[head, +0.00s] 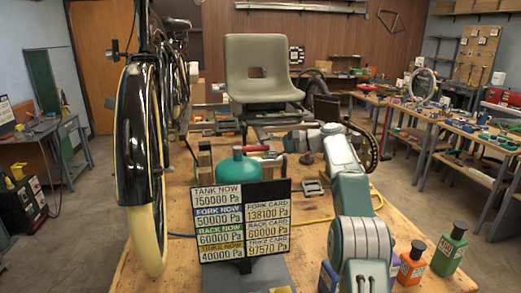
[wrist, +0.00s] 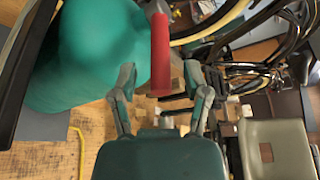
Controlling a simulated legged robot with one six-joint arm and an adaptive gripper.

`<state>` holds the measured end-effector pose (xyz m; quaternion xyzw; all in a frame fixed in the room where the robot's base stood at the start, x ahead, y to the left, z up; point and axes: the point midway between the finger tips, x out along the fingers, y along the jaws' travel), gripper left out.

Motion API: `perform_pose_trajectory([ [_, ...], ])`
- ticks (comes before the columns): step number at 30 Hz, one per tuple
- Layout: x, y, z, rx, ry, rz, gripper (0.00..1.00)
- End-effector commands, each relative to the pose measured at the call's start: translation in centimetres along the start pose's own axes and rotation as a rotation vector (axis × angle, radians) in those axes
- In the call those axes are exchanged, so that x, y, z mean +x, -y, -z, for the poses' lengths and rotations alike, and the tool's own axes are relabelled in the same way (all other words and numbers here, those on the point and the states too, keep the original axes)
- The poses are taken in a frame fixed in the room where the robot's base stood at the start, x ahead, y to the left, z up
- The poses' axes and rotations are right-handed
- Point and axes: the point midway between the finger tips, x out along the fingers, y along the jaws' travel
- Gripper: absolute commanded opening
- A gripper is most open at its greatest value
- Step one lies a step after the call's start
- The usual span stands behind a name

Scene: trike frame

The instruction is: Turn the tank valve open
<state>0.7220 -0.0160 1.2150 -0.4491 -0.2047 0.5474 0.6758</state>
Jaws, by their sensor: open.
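The teal tank (head: 232,171) stands on the wooden bench behind a black readout board; it fills the upper left of the wrist view (wrist: 85,60). Its valve has a red handle (head: 256,148) at the top, pointing right in the head view. In the wrist view the red handle (wrist: 160,52) runs down the picture between my fingertips. My gripper (wrist: 160,72) is open, with a finger on each side of the handle and visible gaps. In the head view my gripper (head: 286,145) is at the handle's right, small and partly hidden. Whether anything touches is unclear.
The readout board (head: 241,221) stands in front of the tank and reads TANK NOW 750000 Pa. A black-fendered wheel (head: 140,150) rises at left. A grey-green seat (head: 262,70) stands behind. Coloured bottles (head: 449,249) stand at the bench's right.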

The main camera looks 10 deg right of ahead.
Motion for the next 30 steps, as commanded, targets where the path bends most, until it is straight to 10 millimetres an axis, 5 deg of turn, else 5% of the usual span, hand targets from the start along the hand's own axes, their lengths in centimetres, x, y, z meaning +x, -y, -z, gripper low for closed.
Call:
perform_pose_trajectory([
  [14,2.0,-0.1,0.2,0.002,0.0,0.003,0.61],
  [15,2.0,-0.1,0.2,0.002,-0.001,0.003,0.57],
  [19,2.0,0.0,0.1,0.001,-0.001,0.002,0.0],
  [30,3.0,0.0,-0.2,0.002,0.003,0.0,0.0],
])
